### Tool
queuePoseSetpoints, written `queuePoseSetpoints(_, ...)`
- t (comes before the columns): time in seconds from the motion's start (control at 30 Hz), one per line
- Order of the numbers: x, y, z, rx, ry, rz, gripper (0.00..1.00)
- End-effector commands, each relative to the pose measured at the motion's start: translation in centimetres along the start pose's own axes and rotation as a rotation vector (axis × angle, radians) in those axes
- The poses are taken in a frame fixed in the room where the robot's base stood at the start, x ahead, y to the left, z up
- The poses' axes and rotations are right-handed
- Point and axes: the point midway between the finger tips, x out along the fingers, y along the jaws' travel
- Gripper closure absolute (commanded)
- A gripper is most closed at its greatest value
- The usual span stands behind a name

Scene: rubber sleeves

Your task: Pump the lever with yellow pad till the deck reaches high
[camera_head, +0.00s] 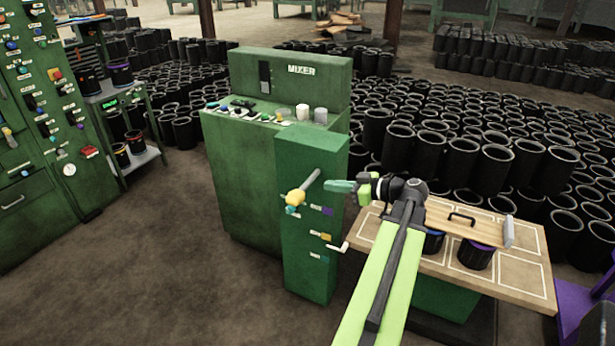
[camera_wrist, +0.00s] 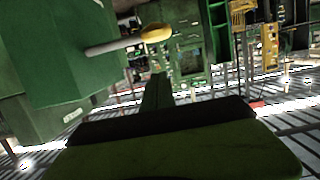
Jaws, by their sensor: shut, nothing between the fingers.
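A lever with a grey rod and a yellow pad (camera_head: 296,197) sticks out from the front of a green post. In the wrist view the yellow pad (camera_wrist: 156,33) shows at upper centre, with the rod running left to the green post. My gripper (camera_head: 338,186) is shut and empty, just right of the post's upper part, apart from the lever. In the wrist view its fingers (camera_wrist: 165,140) fill the bottom. A wooden deck (camera_head: 520,279) with pale outlined squares stands right of the post; I cannot tell its height level.
The green post (camera_head: 311,268) carries several small coloured tags and a white crank handle (camera_head: 338,248). A green mixer cabinet (camera_head: 240,175) stands behind it. A plank (camera_head: 470,226) with a black handle and dark sleeves are at the deck. Open floor lies left.

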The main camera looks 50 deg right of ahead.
Motion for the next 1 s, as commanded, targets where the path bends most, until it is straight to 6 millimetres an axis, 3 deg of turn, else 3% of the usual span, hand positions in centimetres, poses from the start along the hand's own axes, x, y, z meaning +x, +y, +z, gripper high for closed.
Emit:
queuePoseSetpoints(0.07, 0.2, -0.3, -1.1, -0.003, 0.000, -0.007, 1.00)
queuePoseSetpoints(0.53, 1.7, -0.7, -0.8, -0.007, 0.000, -0.016, 1.00)
queuePoseSetpoints(1.0, 11.4, -0.9, -0.6, -0.009, 0.000, -0.019, 1.00)
